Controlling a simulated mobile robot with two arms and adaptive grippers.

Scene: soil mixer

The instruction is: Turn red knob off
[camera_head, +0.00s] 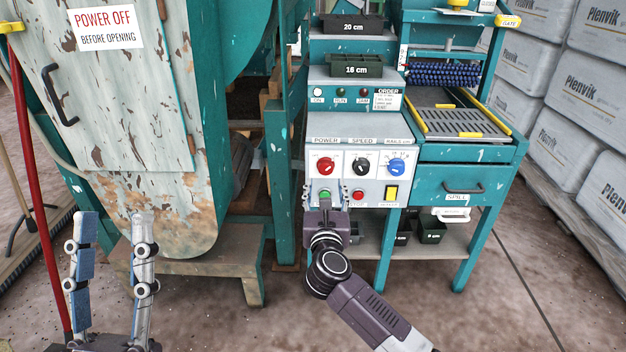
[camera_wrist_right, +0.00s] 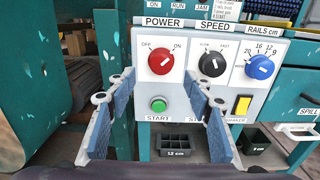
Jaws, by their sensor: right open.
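The red knob (camera_head: 325,166) is on the white control panel (camera_head: 346,192) under the POWER label. In the right wrist view the red knob (camera_wrist_right: 161,62) sits between OFF on its left and ON on its right. Its white mark appears to slant up and right, towards ON. My right gripper (camera_head: 326,194) is open in front of the panel, just below the knob. In the wrist view the right gripper's fingers (camera_wrist_right: 160,88) are spread to either side below the knob, with nothing between them but the view of the panel. My left gripper (camera_head: 115,220) is open and empty at the lower left.
A black speed knob (camera_head: 361,166) and blue rails knob (camera_head: 397,167) are right of the red one. A green start button (camera_wrist_right: 158,104), red button (camera_head: 358,195) and yellow switch (camera_head: 391,193) are below. The mixer's metal door (camera_head: 120,110) stands left.

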